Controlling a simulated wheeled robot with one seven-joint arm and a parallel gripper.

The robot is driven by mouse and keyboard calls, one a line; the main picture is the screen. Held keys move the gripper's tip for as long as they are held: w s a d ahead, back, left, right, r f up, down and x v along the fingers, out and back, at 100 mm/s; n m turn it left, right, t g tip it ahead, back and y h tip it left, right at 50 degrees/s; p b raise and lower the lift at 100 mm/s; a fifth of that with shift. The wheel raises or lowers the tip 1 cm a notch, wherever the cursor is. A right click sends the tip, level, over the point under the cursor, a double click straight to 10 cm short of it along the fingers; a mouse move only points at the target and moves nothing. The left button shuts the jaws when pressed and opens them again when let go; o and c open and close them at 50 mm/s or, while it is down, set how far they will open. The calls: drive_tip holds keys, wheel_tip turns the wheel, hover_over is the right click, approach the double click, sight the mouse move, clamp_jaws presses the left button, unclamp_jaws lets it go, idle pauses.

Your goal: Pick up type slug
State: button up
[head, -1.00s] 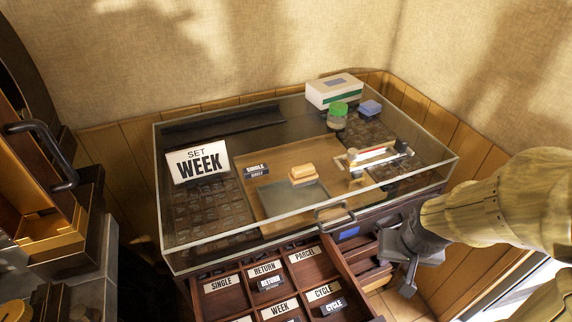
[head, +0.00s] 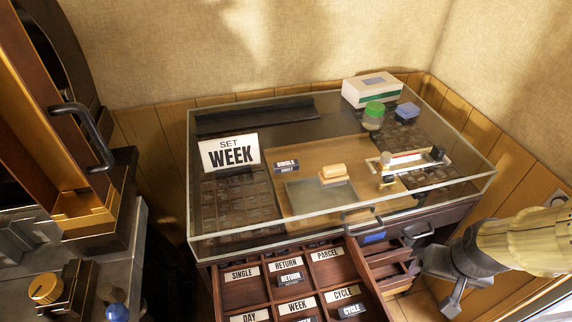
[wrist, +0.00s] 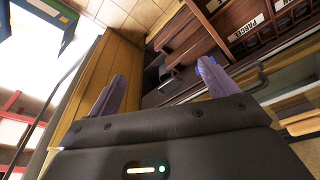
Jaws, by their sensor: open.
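The open type drawer (head: 260,299) at the bottom of the head view has compartments labelled SINGLE, RETURN, PARCEL, DAY, WEEK and CYCLE. Dark type slugs with white lettering lie in it: one in the RETURN compartment (head: 290,279), one in the CYCLE compartment (head: 350,310), and one under WEEK (head: 304,319), cut off by the frame edge. Another dark slug marked SINGLE (head: 286,166) lies inside the glass-topped case. A sign (head: 230,153) reads SET WEEK. My gripper (head: 440,272) is open and empty, right of the drawer and apart from it. Its spread fingers (wrist: 162,88) show in the wrist view.
Smaller open drawers (head: 388,264) lie between the type drawer and my gripper. A press with a black handle (head: 86,135) stands at the left.

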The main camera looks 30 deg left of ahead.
drive_tip(key=shift+o, duration=0.2)
drive_tip(key=w+a+f+n+t+p, duration=0.2)
drive_tip(key=w+a+n+p, duration=0.3)
drive_tip(key=n, duration=0.6)
drive_tip(key=a+f+p, duration=0.1)
drive_tip(key=a+p, duration=0.1)
drive_tip(key=a, duration=0.1)
drive_tip(key=shift+f+h, duration=0.15)
drive_tip(key=shift+h, duration=0.15)
drive_tip(key=s+a+r+n+t+y+p, duration=0.1)
drive_tip(key=a+r+n+t+y+p, duration=0.1)
drive_tip(key=a+n, duration=0.5)
drive_tip(key=s+a+r+n+t+y+p, duration=0.1)
drive_tip(key=a+r+n+y+p, duration=0.3)
drive_tip(key=n, duration=1)
drive_tip(key=s+a+r+n+t+y+p, duration=0.1)
drive_tip(key=a+r+n+t+y+p, duration=0.1)
drive_tip(key=a+n+p, duration=0.5)
drive_tip(key=a+r+n+y, duration=0.1)
drive_tip(key=a+r+n, duration=0.1)
drive_tip(key=a+n, duration=0.2)
drive_tip(key=shift+s+a+t, duration=0.3)
drive_tip(key=shift+s, duration=0.05)
drive_tip(key=shift+w+f, duration=0.1)
